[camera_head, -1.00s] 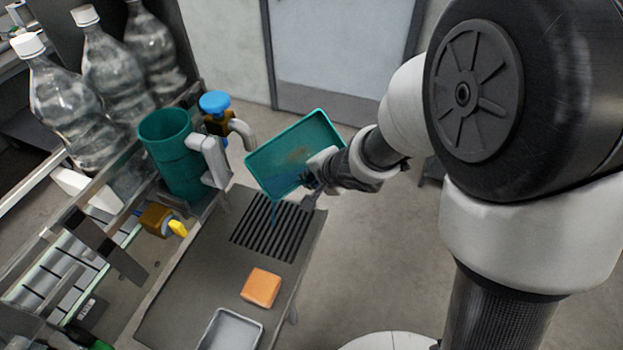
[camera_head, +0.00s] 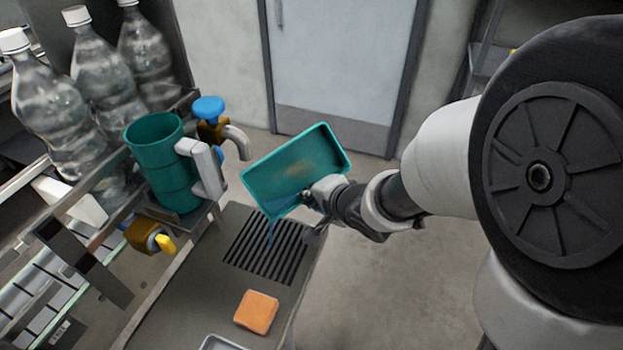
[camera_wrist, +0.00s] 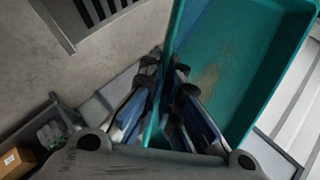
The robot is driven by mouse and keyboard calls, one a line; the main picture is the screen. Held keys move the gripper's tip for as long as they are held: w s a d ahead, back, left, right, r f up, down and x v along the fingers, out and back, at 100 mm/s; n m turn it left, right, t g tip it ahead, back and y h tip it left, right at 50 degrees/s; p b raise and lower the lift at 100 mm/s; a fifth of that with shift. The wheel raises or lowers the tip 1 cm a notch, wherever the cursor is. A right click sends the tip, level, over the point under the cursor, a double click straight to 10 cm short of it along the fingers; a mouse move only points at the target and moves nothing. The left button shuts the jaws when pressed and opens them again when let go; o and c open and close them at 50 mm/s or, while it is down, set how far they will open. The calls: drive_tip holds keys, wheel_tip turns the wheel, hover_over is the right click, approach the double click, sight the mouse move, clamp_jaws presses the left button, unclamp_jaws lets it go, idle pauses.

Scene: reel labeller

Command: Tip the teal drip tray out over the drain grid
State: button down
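The teal drip tray (camera_head: 300,165) is held tilted in the air, its inside facing my head camera, with a brownish stain in it. Blue liquid shows at its low corner, and a thin blue stream falls from there to the drain grid (camera_head: 262,250), a set of dark slots in the grey bench top. My gripper (camera_head: 316,199) is shut on the tray's near wall. In the wrist view the gripper's fingers (camera_wrist: 163,95) sit on either side of the teal wall, and the tray (camera_wrist: 245,75) fills the upper right.
A teal mug (camera_head: 163,165) stands left of the grid, near a blue-knobbed tap (camera_head: 209,108). An orange sponge (camera_head: 256,311) lies on the bench, with a grey metal tray (camera_head: 220,343) at the picture's bottom edge. Large clear bottles (camera_head: 95,70) stand at upper left.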

drive_tip(key=shift+r, duration=0.1)
drive_tip(key=shift+s+f+t, duration=0.2)
drive_tip(key=shift+t, duration=0.1)
drive_tip(key=shift+r+t+y, duration=0.15)
drive_tip(key=shift+t+y, duration=0.15)
drive_tip(key=shift+r, duration=0.1)
drive_tip(key=shift+w+a+r+p, duration=0.15)
drive_tip(key=shift+a+p, duration=0.05)
drive_tip(key=shift+p, duration=0.95)
drive_tip(key=p, duration=0.4)
drive_tip(key=shift+w+a+r, duration=0.1)
drive_tip(key=shift+w+a, duration=0.2)
drive_tip(key=p, duration=0.5)
drive_tip(key=shift+y, duration=0.3)
